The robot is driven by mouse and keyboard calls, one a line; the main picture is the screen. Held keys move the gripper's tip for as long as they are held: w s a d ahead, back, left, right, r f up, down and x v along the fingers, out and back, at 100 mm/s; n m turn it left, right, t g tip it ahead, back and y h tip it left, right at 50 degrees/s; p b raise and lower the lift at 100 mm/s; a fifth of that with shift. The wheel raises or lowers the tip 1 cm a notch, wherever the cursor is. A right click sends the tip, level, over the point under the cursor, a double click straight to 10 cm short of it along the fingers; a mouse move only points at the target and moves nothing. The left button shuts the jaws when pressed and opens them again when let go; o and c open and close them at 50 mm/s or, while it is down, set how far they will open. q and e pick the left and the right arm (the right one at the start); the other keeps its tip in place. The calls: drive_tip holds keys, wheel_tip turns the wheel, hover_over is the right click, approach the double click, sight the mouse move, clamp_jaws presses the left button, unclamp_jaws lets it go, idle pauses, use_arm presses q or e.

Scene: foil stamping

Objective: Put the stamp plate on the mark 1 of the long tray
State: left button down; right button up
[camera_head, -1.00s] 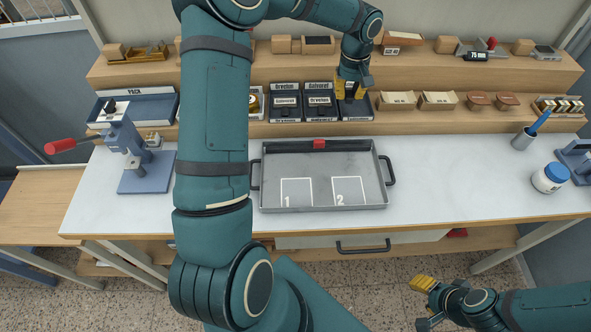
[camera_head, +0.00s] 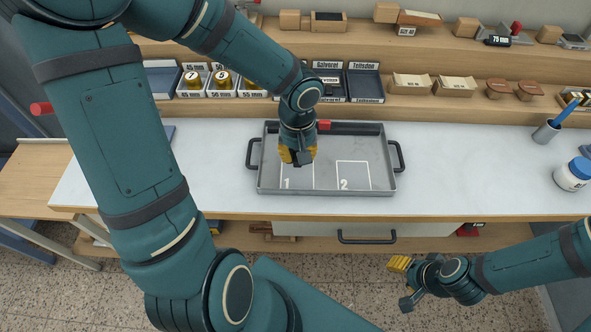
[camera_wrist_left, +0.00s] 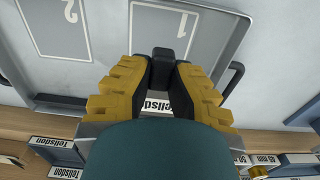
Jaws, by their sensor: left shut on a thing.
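My left gripper (camera_head: 297,158) is over the left part of the long tray (camera_head: 345,128), above mark 1 (camera_head: 298,182). It is shut on the stamp plate, a dark piece (camera_wrist_left: 166,68) between the yellow fingers in the left wrist view. A white label reading "Teilsdon" (camera_wrist_left: 160,104) shows between the fingers there. Mark 1 (camera_wrist_left: 168,30) lies beyond the fingertips, and the plate looks held above the tray floor. Mark 2 (camera_head: 353,176) is empty.
The tray has black side handles (camera_head: 400,157). Behind it stands a rack with a Teilsdon compartment (camera_head: 366,84) that looks empty.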

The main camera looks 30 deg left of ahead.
sight(298, 175)
use_arm(q)
wheel_tip(298, 175, down, 6)
drive_tip(key=shift+b, duration=0.9)
drive_tip(key=shift+f, duration=0.1)
drive_tip(key=c, duration=1.1)
unclamp_jaws()
